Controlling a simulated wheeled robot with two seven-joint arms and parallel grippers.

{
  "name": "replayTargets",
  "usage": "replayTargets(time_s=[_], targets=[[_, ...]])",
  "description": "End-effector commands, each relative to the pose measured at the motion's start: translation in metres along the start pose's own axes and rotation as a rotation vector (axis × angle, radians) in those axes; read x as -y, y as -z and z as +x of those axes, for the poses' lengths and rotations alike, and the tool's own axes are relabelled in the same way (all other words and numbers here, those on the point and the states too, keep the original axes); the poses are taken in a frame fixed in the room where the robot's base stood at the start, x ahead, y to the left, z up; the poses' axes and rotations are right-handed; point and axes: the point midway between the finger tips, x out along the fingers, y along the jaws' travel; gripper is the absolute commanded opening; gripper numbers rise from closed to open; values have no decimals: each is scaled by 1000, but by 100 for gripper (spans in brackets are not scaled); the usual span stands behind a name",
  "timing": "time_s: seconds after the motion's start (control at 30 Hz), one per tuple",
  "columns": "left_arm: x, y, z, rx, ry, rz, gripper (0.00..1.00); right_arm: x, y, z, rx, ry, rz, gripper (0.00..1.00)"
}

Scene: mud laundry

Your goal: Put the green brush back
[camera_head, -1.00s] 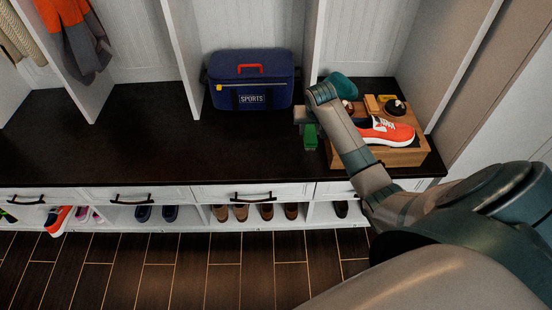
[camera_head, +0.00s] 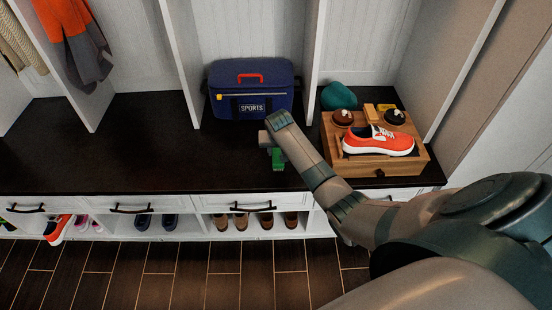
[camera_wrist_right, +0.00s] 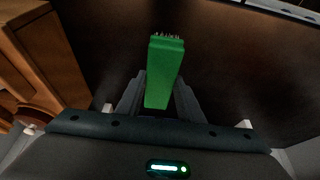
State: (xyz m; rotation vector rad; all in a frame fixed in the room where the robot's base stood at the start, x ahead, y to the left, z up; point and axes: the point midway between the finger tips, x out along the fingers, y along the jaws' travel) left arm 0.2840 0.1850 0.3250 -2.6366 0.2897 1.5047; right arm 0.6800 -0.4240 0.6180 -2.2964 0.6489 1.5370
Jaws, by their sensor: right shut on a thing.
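The green brush (camera_head: 278,159) is in my right gripper (camera_head: 268,143), over the dark bench top (camera_head: 130,150). In the right wrist view the brush (camera_wrist_right: 162,75) is a green block with bristles at its far end. The fingers of my right gripper (camera_wrist_right: 158,98) are shut on its two sides. The gripper is left of a wooden shoe-care box (camera_head: 405,165), apart from it. An orange and white shoe (camera_head: 380,143) lies on the box, with round brown-and-dark items and a small yellow-orange block behind it. My left gripper is not in view.
A blue sports bag (camera_head: 250,92) stands on the bench behind my right gripper. A teal rounded object (camera_head: 339,96) sits behind the box. White dividers (camera_head: 178,60) split the bench. The bench's left part is clear. Shoes fill the cubbies below.

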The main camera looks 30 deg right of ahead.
Motion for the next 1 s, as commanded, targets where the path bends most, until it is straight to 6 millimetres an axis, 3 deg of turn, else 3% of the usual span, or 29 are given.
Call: replayTargets(time_s=[0.47, 0.8, 1.0], targets=[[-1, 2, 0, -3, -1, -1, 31, 7, -2, 5, -1, 0, -1, 16], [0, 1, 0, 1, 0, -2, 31, 7, -16, 37, 0, -1, -1, 16], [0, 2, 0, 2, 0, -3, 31, 7, -17, 41, -2, 0, -1, 16]])
